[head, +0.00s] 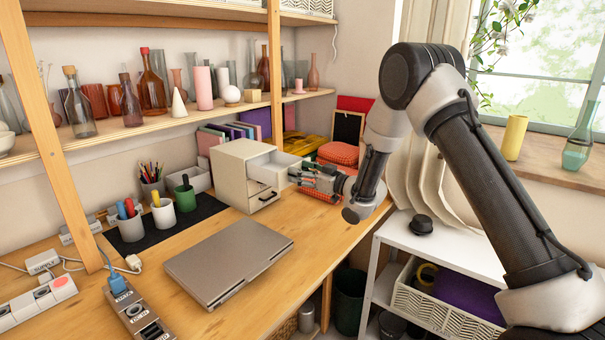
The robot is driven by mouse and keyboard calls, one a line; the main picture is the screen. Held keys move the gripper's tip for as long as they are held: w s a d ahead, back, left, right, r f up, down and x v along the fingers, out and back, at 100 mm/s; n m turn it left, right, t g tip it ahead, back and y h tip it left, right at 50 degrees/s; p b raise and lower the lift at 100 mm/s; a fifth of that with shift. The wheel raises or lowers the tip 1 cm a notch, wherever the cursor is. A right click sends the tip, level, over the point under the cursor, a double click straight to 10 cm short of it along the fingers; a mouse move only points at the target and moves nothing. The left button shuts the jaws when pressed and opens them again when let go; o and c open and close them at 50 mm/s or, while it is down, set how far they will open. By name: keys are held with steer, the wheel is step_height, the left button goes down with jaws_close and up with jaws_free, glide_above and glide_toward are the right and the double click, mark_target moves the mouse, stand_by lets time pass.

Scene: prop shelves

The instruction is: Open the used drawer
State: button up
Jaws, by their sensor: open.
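A small cream drawer unit (235,176) stands on the wooden desk, against the back. Its top drawer (277,164) is pulled well out toward the right, and its inside looks empty from here. A lower drawer (262,197) with a dark handle is closed. No label is readable on either drawer. My gripper (303,178) is open and empty at the front of the pulled-out top drawer, close to its front panel. I cannot tell whether the fingers touch it. The fingers and wrist hide part of the drawer front.
A closed grey laptop (229,270) lies in front of the unit. Pen cups (163,216) stand on a dark mat at left. A red cushion-like item (339,154) lies behind my wrist. A shelf of bottles (152,87) runs above. A white cart (450,242) stands at right.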

steer(key=shift+o, duration=0.3)
steer(key=shift+f, duration=0.2)
steer(key=shift+o, duration=0.2)
steer(key=shift+s+d, duration=0.3)
steer(key=shift+d, duration=0.15)
steer(key=v, duration=1.1)
steer(key=shift+a+r, duration=0.1)
steer(key=shift+r, duration=0.05)
